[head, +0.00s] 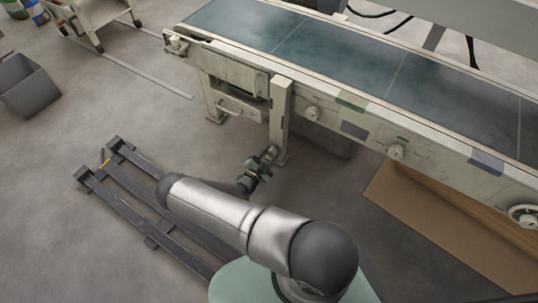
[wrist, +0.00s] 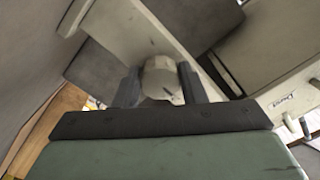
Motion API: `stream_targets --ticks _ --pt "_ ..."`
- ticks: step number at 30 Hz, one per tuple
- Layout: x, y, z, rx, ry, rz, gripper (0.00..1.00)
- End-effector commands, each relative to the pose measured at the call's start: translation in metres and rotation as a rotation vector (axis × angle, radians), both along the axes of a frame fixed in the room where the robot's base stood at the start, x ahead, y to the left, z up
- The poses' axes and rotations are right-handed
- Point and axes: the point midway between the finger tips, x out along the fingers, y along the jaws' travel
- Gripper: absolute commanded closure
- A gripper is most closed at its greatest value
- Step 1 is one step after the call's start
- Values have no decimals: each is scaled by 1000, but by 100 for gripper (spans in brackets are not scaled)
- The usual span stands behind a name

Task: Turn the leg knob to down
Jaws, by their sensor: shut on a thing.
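The leg knob (wrist: 160,80) is a pale, rounded knob on the conveyor's leg (wrist: 140,30), seen in the wrist view. My gripper (wrist: 160,88) is shut on it, with one dark finger on each side. In the head view my gripper (head: 268,155) is low at the foot of the conveyor's leg (head: 280,112), and the knob is too small and covered there to make out. I cannot tell which way the knob is turned.
The conveyor (head: 340,60) runs above and behind my gripper, with several knobs along its side rail. A dark pallet-like frame (head: 120,195) lies on the floor at left. A cardboard sheet or box (head: 440,225) is under the conveyor at right. A grey bin (head: 28,88) stands far left.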

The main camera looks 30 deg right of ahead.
Motion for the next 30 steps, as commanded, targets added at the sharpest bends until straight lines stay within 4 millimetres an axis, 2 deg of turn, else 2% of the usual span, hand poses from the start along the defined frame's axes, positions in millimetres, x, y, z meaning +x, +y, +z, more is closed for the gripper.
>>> stream_targets --ticks 16,17,18,19,30 --pt "-2 0 -1 -13 24 -3 86" --pt "-2 0 -1 -13 24 -3 57" --pt "-2 0 -1 -14 23 -2 46" --pt "-2 0 -1 -14 23 -2 41" --pt "-3 5 1 -12 22 1 41"
